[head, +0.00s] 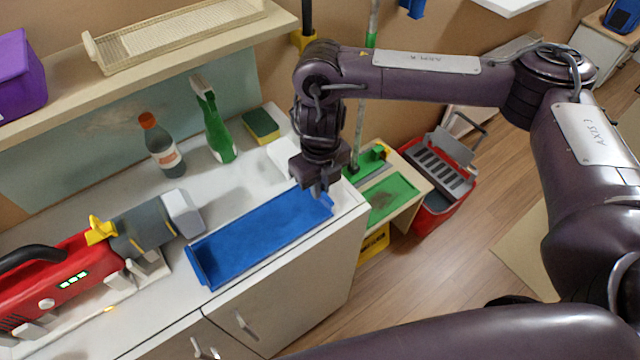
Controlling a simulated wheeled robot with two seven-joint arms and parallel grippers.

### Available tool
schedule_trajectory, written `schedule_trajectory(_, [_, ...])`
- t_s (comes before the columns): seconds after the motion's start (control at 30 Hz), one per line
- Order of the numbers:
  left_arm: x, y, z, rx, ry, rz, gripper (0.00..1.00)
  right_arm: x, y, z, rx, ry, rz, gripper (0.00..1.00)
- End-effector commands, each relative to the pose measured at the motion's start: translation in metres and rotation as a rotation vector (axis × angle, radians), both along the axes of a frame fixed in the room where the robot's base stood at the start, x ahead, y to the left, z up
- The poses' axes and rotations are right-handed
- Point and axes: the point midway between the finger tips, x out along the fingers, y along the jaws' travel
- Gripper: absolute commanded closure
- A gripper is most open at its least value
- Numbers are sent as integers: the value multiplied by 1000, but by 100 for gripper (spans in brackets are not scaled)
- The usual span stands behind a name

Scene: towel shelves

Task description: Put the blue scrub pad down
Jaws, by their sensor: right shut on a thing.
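My right gripper (318,190) points down over the right end of a long, shallow blue tray (193,262) on the white counter. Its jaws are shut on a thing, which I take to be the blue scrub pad. The fingertips and the pad are hard to tell apart from the blue tray behind them, so I cannot tell whether the pad touches the tray. My left gripper is not in view.
A green spray bottle (216,130), a dark bottle with an orange cap (162,148) and a yellow-green sponge (261,126) stand behind the tray. A red machine (75,285) lies at left. A shelf (210,48) overhangs the counter. A red bucket (440,195) is at right.

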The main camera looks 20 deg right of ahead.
Motion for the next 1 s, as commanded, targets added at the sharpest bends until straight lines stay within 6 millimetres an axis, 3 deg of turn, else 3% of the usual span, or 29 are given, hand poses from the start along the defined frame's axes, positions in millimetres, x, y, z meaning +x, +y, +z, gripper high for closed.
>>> schedule_trajectory(0.27, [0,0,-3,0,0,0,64,0,0,-3,0,0,0,100])
schedule_trajectory(0.3, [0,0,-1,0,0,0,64,0,0,-1,0,-1,1,85])
schedule_trajectory(0.43, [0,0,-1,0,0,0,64,0,0,-1,0,-1,0,68])
schedule_trajectory(0.8, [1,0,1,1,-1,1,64,1,0,5,1,-3,1,68])
schedule_trajectory(1.0, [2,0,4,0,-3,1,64,2,0,36,0,-9,2,68])
